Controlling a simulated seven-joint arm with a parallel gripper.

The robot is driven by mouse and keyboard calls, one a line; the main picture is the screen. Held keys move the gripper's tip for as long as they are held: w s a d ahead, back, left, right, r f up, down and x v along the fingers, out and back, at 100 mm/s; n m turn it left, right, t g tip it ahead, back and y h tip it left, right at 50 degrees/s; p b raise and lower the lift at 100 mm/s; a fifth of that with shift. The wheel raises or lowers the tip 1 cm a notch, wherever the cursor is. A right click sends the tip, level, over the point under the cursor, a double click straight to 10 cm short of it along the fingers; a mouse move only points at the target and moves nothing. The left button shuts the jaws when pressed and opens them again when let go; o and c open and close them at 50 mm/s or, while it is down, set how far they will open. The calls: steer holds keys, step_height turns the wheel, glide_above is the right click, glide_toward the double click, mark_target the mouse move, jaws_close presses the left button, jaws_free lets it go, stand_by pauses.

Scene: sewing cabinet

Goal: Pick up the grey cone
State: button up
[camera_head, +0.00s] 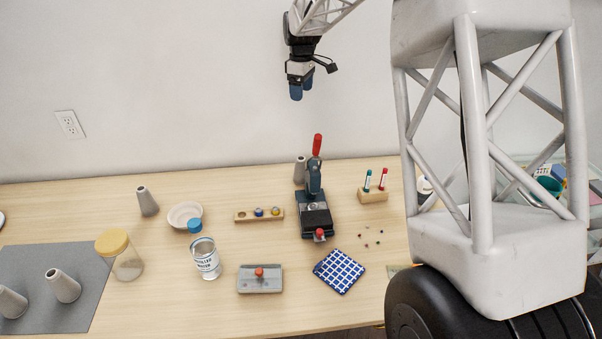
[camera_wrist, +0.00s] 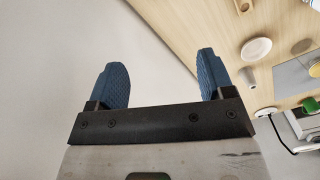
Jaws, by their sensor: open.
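Several grey cones are in the head view. One grey cone (camera_head: 147,201) stands on the table left of the white bowl. Another cone (camera_head: 300,170) stands behind the dark blue press, partly hidden by it. Two more, a cone (camera_head: 63,286) and a cone at the left edge (camera_head: 12,302), are on the grey mat (camera_head: 75,258). My gripper (camera_head: 301,92) hangs high above the back of the table, well apart from every cone. In the wrist view its two blue fingers (camera_wrist: 164,82) are spread with nothing between them. A cone (camera_wrist: 249,78) shows small there.
The press (camera_head: 315,212), a wooden block with vials (camera_head: 373,196) and a checked cloth (camera_head: 339,271) are farther right. Air around my gripper is free.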

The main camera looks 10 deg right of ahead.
glide_above(301, 159)
steer(key=s, duration=0.1)
step_height(301, 159, down, 19)
steer(key=shift+f, duration=0.1)
step_height(301, 159, down, 2)
steer(key=shift+f, duration=0.15)
steer(key=shift+f, duration=0.15)
stand_by(0.3)
steer(key=shift+s+f, duration=0.15)
steer(key=shift+f, duration=2.35)
steer(key=c, duration=1.2)
